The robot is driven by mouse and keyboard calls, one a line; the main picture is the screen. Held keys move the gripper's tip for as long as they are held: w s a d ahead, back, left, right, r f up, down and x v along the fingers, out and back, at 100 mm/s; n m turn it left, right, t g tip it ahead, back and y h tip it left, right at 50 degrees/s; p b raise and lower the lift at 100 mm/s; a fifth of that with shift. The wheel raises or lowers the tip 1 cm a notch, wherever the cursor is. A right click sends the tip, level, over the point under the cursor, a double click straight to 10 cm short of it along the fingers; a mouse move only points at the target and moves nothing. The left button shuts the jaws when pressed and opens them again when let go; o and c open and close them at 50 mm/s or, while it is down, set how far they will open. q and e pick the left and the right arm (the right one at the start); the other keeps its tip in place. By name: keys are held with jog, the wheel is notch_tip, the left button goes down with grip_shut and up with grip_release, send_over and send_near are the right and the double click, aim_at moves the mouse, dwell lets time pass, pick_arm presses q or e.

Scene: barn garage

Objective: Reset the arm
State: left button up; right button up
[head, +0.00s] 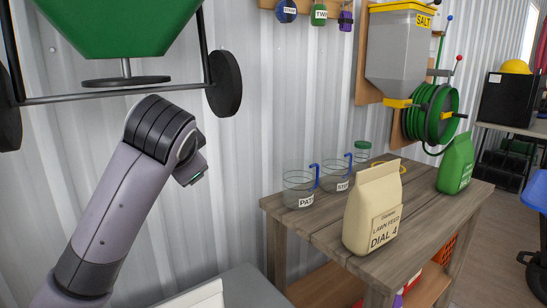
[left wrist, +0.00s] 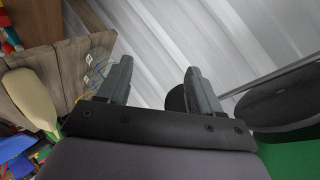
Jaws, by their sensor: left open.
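My left arm (head: 135,190) rises from the bottom left of the head view and bends at a dark ribbed joint below the green spreader. The end of the arm points down and to the right, in front of the corrugated wall, and is partly hidden behind the joint. In the left wrist view my left gripper (left wrist: 158,82) shows two dark fingers set wide apart, with nothing between them. It is open and empty, to the left of the wooden table in the head view. My right gripper is in neither view.
A green spreader (head: 120,28) with dark wheels hangs close above the arm. The wooden table (head: 300,222) at the right holds a beige feed bag (head: 370,205), a green bag (head: 456,165) and clear measuring jugs (head: 299,188). A grey hopper (head: 398,45) and green hose reel (head: 430,110) are behind.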

pick_arm(q)
jog(key=s+a+f+n+g+h, duration=0.1)
jog(key=s+f, duration=0.3)
jog(key=f, duration=0.5)
jog(key=s+f+n+g+h, duration=0.15)
jog(key=s+f, duration=0.25)
jog(key=f, duration=0.6)
jog(key=s+a+f+g, duration=0.1)
jog(key=s+f+g, duration=0.1)
jog(key=s+f, duration=0.5)
jog(key=s+a+f+n+g, duration=0.25)
jog(key=s+f, duration=0.35)
jog(key=s, duration=0.4)
jog(key=s+a+f+n+g, duration=0.1)
jog(key=s+a+f, duration=0.2)
jog(key=s+f, duration=0.55)
jog(key=w+d+r+t+h+p, duration=0.2)
jog(key=w+d+t+p, duration=0.1)
jog(key=t+p, duration=0.4)
jog(key=w+p, duration=0.1)
jog(key=p, duration=0.2)
jog(key=shift+w+d+r, duration=0.2)
jog(key=shift+w+r, duration=0.1)
jog(key=shift+r, duration=0.05)
jog(key=shift+h, duration=0.25)
